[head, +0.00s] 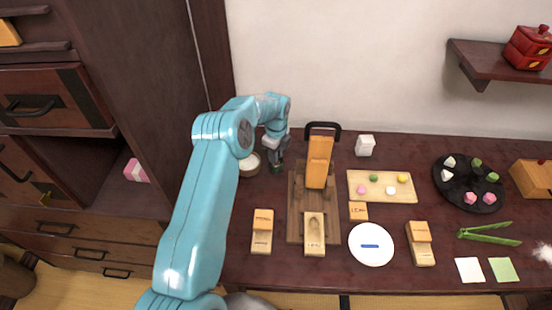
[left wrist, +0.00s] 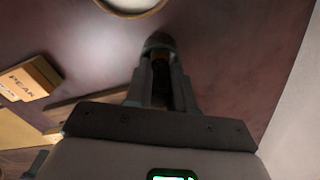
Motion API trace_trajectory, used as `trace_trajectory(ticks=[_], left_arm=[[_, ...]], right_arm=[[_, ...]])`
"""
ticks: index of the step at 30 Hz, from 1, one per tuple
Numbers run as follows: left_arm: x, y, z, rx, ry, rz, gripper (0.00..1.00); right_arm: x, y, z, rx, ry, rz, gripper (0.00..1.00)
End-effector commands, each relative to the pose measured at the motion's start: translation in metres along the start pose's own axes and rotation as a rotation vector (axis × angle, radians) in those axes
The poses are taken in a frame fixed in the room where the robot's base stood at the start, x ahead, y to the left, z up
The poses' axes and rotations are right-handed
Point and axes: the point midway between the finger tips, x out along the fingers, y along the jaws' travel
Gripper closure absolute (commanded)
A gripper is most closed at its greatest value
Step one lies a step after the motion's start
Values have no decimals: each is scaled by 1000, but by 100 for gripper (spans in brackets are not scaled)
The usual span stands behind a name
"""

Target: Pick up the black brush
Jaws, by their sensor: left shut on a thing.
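My left gripper (head: 276,163) is low over the back left of the dark table, between a round white bowl and a wooden stand. In the left wrist view its fingers (left wrist: 160,75) are shut on a dark, rounded thing with a brownish band, which looks like the black brush (left wrist: 158,42). The fingers hide most of the brush, and its lower end cannot be made out. I cannot tell whether it touches the table. My right gripper is in neither view.
The white bowl (head: 249,165) stands just left of the gripper. The wooden stand (head: 297,205) with an orange block (head: 319,162) and black handle is close on the right. A board of sweets (head: 382,196), a white plate (head: 371,259) and a black round tray (head: 468,205) stand further right.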

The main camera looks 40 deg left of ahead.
Motion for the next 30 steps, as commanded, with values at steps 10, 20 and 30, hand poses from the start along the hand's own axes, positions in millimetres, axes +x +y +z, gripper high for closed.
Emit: trace_trajectory(ticks=[10,20,30], left_arm=[[-19,-1,0,0,-1,-3,100],[-102,-1,0,0,-2,-7,100],[-185,-1,0,-1,0,-3,100]], right_arm=[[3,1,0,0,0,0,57],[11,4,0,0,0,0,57],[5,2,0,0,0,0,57]])
